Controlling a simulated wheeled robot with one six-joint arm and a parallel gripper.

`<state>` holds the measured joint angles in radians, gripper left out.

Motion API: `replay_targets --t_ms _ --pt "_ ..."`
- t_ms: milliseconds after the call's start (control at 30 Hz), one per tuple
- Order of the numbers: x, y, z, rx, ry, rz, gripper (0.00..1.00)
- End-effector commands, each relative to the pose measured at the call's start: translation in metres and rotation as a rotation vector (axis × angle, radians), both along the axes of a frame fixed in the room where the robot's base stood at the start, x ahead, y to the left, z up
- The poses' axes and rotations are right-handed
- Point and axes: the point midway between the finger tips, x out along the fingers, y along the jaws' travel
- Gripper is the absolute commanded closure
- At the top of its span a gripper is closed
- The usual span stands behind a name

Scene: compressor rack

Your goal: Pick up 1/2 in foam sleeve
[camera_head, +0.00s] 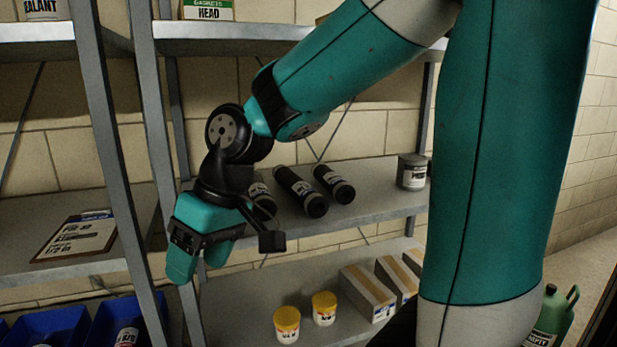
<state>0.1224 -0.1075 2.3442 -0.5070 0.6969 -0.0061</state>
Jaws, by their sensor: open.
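Three black foam sleeves lie side by side on the middle shelf (385,203), each with a pale label too small to read. The left sleeve (262,203) is partly hidden by my arm's wrist, the middle sleeve (301,191) is the longest in view, and the right sleeve (335,184) is shorter. I cannot tell which one is the 1/2 in sleeve. My gripper (203,262) is open and points downward, left of the sleeves in the picture and in front of the rack. Nothing shows between its teal fingers.
A grey can (412,172) stands at the shelf's right end. Yellow-lidded jars (287,324) and cardboard boxes (367,293) stand on the lower shelf. Rack posts (160,165) rise close by my gripper. A clipboard (78,236) lies left, above blue bins (50,328). A green jug (552,318) is lower right.

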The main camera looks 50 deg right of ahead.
Motion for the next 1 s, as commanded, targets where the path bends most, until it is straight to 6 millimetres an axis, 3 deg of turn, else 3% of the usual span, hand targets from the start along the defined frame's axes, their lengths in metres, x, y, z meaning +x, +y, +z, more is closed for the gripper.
replay_targets --t_ms 33,100,167,200,300,400,500,600,1000 --pt "0.029 -0.041 0.023 0.005 -0.009 -0.121 0.37" --pt "0.057 -0.098 0.037 0.010 -0.028 -0.263 0.37" --pt "0.072 -0.150 0.047 0.013 -0.045 -0.378 0.37" --pt "0.078 -0.185 0.052 0.014 -0.057 -0.450 0.37" --pt "0.078 -0.263 0.061 0.011 -0.081 -0.607 0.37" --pt "0.068 -0.321 0.065 0.007 -0.100 -0.718 0.37" --pt "0.058 -0.353 0.066 0.004 -0.112 -0.779 0.37" --pt "0.056 -0.366 0.062 0.003 -0.116 -0.806 0.37" --pt "0.083 -0.364 0.009 0.001 -0.116 -0.809 0.37"
